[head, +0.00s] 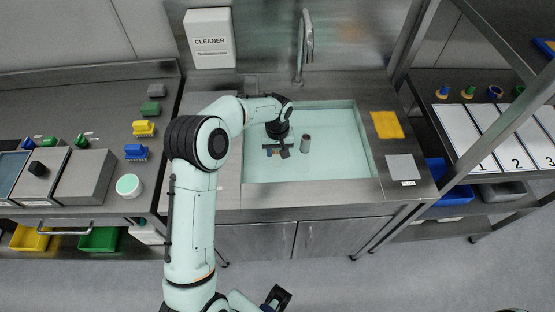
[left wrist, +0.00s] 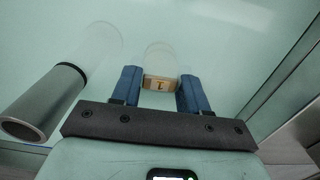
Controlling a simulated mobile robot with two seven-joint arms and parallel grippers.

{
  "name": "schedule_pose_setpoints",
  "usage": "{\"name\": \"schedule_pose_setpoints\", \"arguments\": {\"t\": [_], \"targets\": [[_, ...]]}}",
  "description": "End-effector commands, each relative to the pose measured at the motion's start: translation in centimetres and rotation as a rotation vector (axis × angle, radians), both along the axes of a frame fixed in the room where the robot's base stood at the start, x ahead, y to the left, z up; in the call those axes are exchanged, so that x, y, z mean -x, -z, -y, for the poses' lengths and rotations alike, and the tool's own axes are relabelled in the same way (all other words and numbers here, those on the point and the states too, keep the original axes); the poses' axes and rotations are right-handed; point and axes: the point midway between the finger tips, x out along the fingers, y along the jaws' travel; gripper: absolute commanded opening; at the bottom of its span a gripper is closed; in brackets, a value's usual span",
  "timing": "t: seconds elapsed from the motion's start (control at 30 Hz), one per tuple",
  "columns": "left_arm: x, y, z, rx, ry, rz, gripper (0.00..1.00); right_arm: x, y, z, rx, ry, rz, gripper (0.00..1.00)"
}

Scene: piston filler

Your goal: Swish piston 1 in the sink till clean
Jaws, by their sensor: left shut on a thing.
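My left gripper (head: 277,151) is low inside the sink (head: 345,172), which holds pale green water or has a pale green inside. In the left wrist view its blue fingers (left wrist: 158,92) are shut on piston 1 (left wrist: 160,83), seen as a tan block marked 1 with a pale, faint body beyond it. In the head view the arm and gripper mostly hide the piston. I cannot tell whether dirt is on it. A dark part at the bottom edge (head: 277,298) may be my right gripper; its jaws are unclear.
A grey hollow cylinder (head: 305,143) stands in the sink right of the gripper; it also shows in the left wrist view (left wrist: 45,100). The tap (head: 303,50) is behind. A yellow cloth (head: 387,125) lies right of the sink.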

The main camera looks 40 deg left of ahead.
Motion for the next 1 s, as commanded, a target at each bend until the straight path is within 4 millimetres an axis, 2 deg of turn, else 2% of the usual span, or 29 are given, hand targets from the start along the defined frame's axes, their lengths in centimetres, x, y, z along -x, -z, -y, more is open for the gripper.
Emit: {"name": "schedule_pose_setpoints", "arguments": {"t": [0.2, 0.57, 1.0], "targets": [[0.8, 0.1, 0.7, 0.0, 0.001, 0.001, 0.0, 0.4, 1.0, 0.0, 0.0, 0.0, -0.004, 0.43], [0.9, -0.1, 0.8, 0.0, -0.001, 0.003, 0.0, 0.3, 1.0, 0.0, 0.0, 0.0, -0.004, 0.43], [-0.4, -0.2, -0.3, 0.0, -0.002, 0.001, 0.0, -0.2, -0.5, 0.0, 0.0, 0.0, 0.002, 0.43]]}}
